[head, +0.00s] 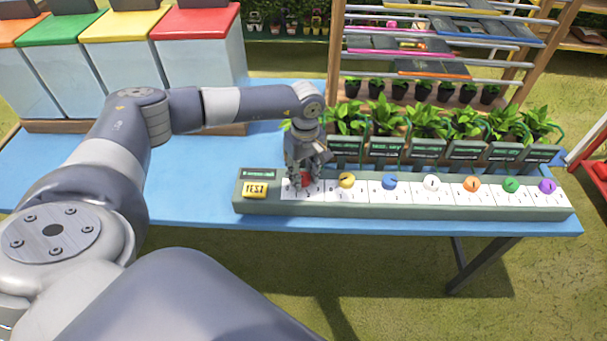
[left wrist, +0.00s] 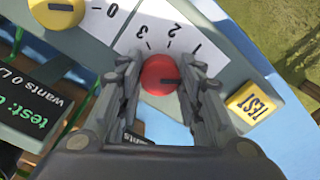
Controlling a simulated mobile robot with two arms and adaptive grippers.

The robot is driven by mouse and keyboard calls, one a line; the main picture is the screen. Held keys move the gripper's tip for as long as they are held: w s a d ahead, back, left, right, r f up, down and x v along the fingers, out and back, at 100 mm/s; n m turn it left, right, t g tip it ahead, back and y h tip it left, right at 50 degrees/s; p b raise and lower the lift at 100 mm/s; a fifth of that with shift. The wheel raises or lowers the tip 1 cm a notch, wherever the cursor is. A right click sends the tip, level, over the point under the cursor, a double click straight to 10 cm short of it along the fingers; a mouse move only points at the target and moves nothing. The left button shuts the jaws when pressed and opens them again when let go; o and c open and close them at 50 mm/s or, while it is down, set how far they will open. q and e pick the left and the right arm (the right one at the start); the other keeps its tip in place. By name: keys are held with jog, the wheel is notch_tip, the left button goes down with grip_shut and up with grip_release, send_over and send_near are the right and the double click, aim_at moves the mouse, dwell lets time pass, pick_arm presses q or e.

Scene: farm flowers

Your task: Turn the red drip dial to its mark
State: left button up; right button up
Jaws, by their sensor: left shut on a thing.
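The red dial (head: 307,180) is at the left end of the grey-green panel (head: 400,211) on the blue table. My left gripper (head: 306,181) reaches down over it from behind and is shut on it. In the left wrist view the red dial (left wrist: 160,75) sits between the two fingers of my left gripper (left wrist: 160,82). My right gripper is not in view.
A yellow TEST button (head: 255,190) is left of the red dial. A yellow dial (head: 347,180), a blue dial (head: 390,182) and several others run rightward. Potted plants with dark signs (head: 384,145) stand close behind the panel. Lidded bins (head: 197,50) stand at back left.

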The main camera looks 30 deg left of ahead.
pick_arm(q)
jog(key=n+b, duration=0.1)
jog(key=n, duration=0.2)
jog(key=shift+f+n, duration=0.1)
jog(key=shift+n, duration=0.2)
jog(key=n+b, duration=0.1)
jog(key=n, duration=0.2)
jog(key=shift+n, duration=0.3)
jog(key=n+b, duration=0.1)
jog(key=n, duration=0.2)
jog(key=shift+w+n, duration=0.1)
jog(key=shift+n, duration=0.2)
jog(key=shift+n+b, duration=0.45)
jog(key=shift+n, duration=1.35)
jog(key=o, duration=1.1)
jog(key=shift+c, duration=0.2)
